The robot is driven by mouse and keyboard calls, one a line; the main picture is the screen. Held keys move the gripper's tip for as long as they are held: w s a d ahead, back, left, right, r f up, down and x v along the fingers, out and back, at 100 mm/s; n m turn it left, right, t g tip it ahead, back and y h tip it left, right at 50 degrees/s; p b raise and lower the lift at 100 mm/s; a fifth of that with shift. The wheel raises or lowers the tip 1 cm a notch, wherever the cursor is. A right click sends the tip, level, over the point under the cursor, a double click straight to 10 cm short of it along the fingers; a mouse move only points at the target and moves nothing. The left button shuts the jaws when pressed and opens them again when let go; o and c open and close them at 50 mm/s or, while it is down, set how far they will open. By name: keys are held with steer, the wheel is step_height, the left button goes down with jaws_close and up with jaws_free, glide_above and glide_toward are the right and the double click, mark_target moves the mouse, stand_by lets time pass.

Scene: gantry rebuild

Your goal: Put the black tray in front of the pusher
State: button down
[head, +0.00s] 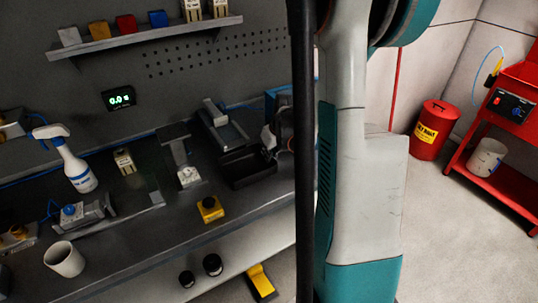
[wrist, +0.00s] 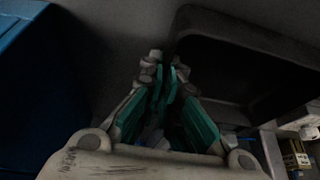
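The black tray (head: 248,168) lies on the grey bench in the head view, an open box with low walls. In the wrist view its dark rim and hollow (wrist: 255,45) fill the upper right. What looks like the pusher (head: 218,128), a grey block on a slide, stands just behind and left of the tray. My gripper (head: 270,137) is at the tray's right end in the head view, partly hidden by my arm. In the wrist view my gripper (wrist: 164,75) has its green-padded fingers almost together at the tray's corner. Whether the wall is between them cannot be told.
A blue box (wrist: 30,75) is close on the left in the wrist view. A grey upright fixture (head: 178,155) stands left of the tray, and a yellow button box (head: 210,209) sits in front. A spray bottle (head: 68,160) and white cup (head: 64,259) are further left.

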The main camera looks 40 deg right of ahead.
steer(key=shift+f, duration=0.1)
steer(key=c, duration=1.8)
jaws_free()
steer(key=shift+r, duration=0.35)
steer(key=p+v, duration=0.3)
steer(key=v, duration=0.8)
steer(key=shift+s+r+p, duration=0.25)
steer(key=shift+r+p, duration=0.05)
steer(key=shift+p, duration=0.1)
steer(key=shift+a, duration=0.1)
